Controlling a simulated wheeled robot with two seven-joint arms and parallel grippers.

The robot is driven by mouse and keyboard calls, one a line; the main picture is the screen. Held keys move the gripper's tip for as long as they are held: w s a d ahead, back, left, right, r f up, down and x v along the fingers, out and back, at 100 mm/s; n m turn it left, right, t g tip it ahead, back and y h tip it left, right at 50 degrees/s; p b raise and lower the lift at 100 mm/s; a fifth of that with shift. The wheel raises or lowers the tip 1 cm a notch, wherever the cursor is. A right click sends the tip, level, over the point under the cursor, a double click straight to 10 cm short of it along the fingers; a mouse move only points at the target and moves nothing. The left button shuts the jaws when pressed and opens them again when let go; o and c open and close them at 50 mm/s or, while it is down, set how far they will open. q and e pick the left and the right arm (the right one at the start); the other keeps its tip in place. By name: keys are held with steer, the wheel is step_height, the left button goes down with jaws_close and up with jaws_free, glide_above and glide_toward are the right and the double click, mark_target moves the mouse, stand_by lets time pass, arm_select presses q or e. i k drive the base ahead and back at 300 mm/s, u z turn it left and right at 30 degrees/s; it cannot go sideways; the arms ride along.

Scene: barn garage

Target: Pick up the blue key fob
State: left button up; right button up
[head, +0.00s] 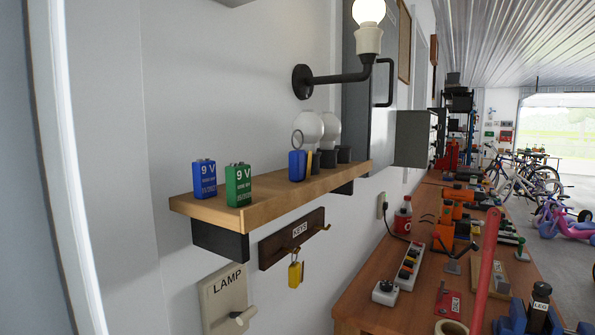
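The blue key fob (297,166) stands upright on the wooden wall shelf (262,198), with its metal ring at the top. It is at the shelf's middle-right part, in front of white bulbs and next to a yellow item and dark bulb bases. Neither of my grippers shows in the head view.
A blue 9V battery (204,178) and a green one (238,185) stand at the shelf's left end. Below hangs a dark key rack (292,240) with a yellow fob (295,274). A wall lamp (368,40) juts out above. A cluttered workbench (368,300) is at the lower right.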

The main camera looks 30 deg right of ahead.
mark_target(299, 170)
steer(key=z, duration=0.25)
steer(key=k, duration=1.05)
steer(key=u, duration=0.65)
steer(key=i, duration=0.4)
steer(key=u, duration=0.05)
